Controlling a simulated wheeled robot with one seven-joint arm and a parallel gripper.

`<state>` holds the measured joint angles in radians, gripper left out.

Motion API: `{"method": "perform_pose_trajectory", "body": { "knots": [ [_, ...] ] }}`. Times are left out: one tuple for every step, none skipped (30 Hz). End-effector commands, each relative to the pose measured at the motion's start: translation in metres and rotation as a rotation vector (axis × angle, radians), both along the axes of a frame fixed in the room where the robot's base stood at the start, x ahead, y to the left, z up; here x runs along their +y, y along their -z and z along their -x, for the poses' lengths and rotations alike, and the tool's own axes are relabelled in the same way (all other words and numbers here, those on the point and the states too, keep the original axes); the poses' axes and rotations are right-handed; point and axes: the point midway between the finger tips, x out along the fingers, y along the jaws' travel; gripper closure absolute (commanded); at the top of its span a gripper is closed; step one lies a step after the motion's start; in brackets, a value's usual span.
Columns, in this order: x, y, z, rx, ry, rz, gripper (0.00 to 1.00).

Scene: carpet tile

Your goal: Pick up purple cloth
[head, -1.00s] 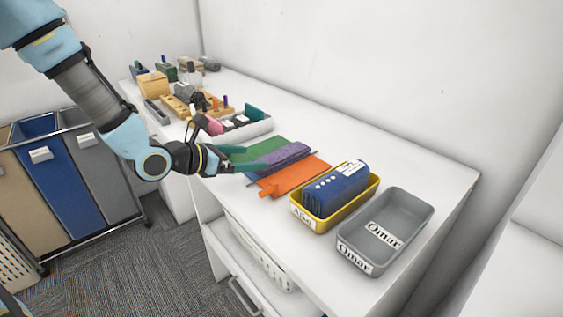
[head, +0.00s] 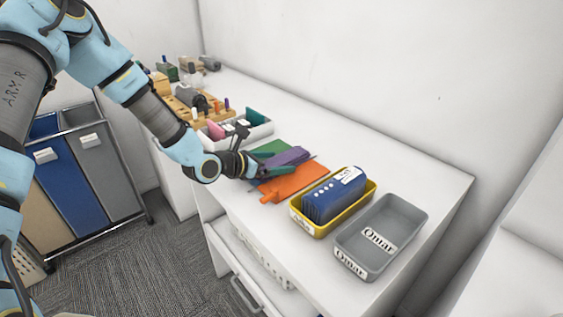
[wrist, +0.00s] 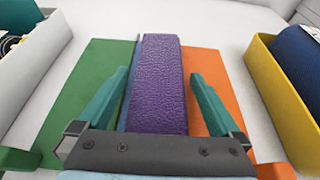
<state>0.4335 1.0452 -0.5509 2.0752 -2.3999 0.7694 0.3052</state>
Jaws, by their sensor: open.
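The cloth also shows in the head view (head: 289,156). My gripper (wrist: 162,85) is open, with one green finger on each side of the cloth in the wrist view. The near end of the cloth is hidden behind the gripper body. I cannot tell whether the fingers touch it. In the head view, my gripper (head: 277,168) is low over the counter at the cloth.
A yellow bin (head: 315,224) with a blue item (head: 333,195) stands right of the sheets, beside a grey "Omar" bin (head: 352,262). A white tray (head: 262,131) stands to the left. Wooden holders are farther back. Counter behind the bins is clear.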

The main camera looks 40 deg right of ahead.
Motion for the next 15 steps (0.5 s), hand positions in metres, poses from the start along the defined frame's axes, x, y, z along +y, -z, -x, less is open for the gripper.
{"method": "perform_pose_trajectory", "body": {
  "knots": [
    [-0.0003,0.0002,0.0002,0.0,0.0,0.0,0.0],
    [-0.0002,0.0004,0.0002,0.0,0.0,0.0,0.0],
    [-0.0001,0.0005,0.0002,0.0,0.0,0.0,0.0],
    [0.0,0.0004,0.0001,0.0,0.0,0.0,0.0],
    [0.0,0.0004,0.0002,0.0,0.0,0.0,0.0],
    [0.0001,0.0004,0.0002,0.0,0.0,0.0,0.05],
    [0.0001,0.0005,0.0002,0.0,0.0,0.0,0.08],
    [0.0001,0.0005,0.0001,0.0,0.0,0.0,0.11],
    [0.0002,0.0004,0.0001,0.0,0.0,0.0,0.16],
    [0.0002,0.0005,0.0001,0.0,0.0,0.0,0.19],
    [0.0002,0.0005,0.0001,0.0,0.0,0.0,0.22],
    [0.0003,0.0004,0.0001,0.0,0.0,-0.001,0.27],
    [0.0003,0.0004,0.0001,0.0,0.0,-0.001,0.3],
    [0.0003,0.0004,0.0001,0.0,0.0,0.0,0.34],
    [0.0003,0.0004,0.0001,0.0,0.0,-0.001,0.38]
  ]
}}
